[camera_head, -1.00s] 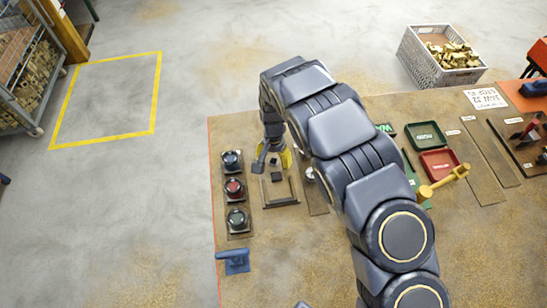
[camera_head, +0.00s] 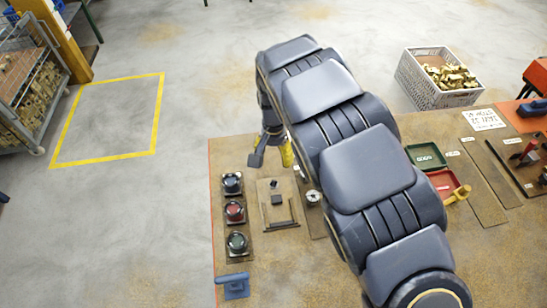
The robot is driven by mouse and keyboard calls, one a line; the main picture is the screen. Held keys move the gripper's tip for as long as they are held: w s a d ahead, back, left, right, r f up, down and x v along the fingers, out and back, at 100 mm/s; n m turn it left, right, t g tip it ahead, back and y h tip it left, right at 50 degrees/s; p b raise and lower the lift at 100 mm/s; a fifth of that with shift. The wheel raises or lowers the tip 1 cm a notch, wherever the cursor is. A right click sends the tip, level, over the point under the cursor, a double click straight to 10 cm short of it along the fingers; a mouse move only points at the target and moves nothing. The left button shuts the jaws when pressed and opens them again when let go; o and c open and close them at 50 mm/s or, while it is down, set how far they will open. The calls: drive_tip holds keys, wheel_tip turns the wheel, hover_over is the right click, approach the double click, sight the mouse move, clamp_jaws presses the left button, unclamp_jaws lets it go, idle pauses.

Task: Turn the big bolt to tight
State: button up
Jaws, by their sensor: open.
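My gripper (camera_head: 270,157) is open, with a dark finger at left and a yellowish one at right. It appears raised above the far edge of a square plate (camera_head: 266,215) on the bench, apart from it, with nothing seen between the fingers. The plate carries a small dark block (camera_head: 277,199) and an angled dark bracket. A round gauge-like part (camera_head: 313,197) sits right of the plate, beside my arm. I cannot pick out the big bolt with certainty; it may be hidden behind my arm.
Three round buttons (camera_head: 235,211), black, red and dark green, line the bench's left side. A blue T-shaped piece (camera_head: 233,285) lies near them. Green (camera_head: 426,156) and red (camera_head: 441,182) trays and a yellow-handled part (camera_head: 458,195) are to the right. A crate of brass pieces (camera_head: 405,72) stands beyond.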

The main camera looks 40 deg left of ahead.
sight(272, 181)
drive_tip(key=f+n+h, duration=0.1)
drive_tip(key=n, duration=0.3)
drive_tip(key=a+f+n+h, duration=0.1)
drive_tip(key=n, duration=0.3)
drive_tip(key=a+f+n+h, duration=0.1)
drive_tip(key=n, duration=0.2)
drive_tip(key=shift+a+f+n, duration=0.25)
drive_tip(key=shift+f+n, duration=0.15)
drive_tip(key=shift+a+f+n+h, duration=0.1)
drive_tip(key=shift+f+n+h, duration=0.1)
drive_tip(key=shift+n, duration=0.4)
drive_tip(key=shift+a+f+n+h, duration=0.1)
drive_tip(key=shift+n+h, duration=0.1)
drive_tip(key=shift+n, duration=0.4)
drive_tip(key=n, duration=0.3)
drive_tip(key=shift+s+a+t+h, duration=0.2)
drive_tip(key=shift+a+t+h, duration=0.1)
drive_tip(key=shift+n, duration=0.3)
drive_tip(key=x, duration=0.8)
clamp_jaws()
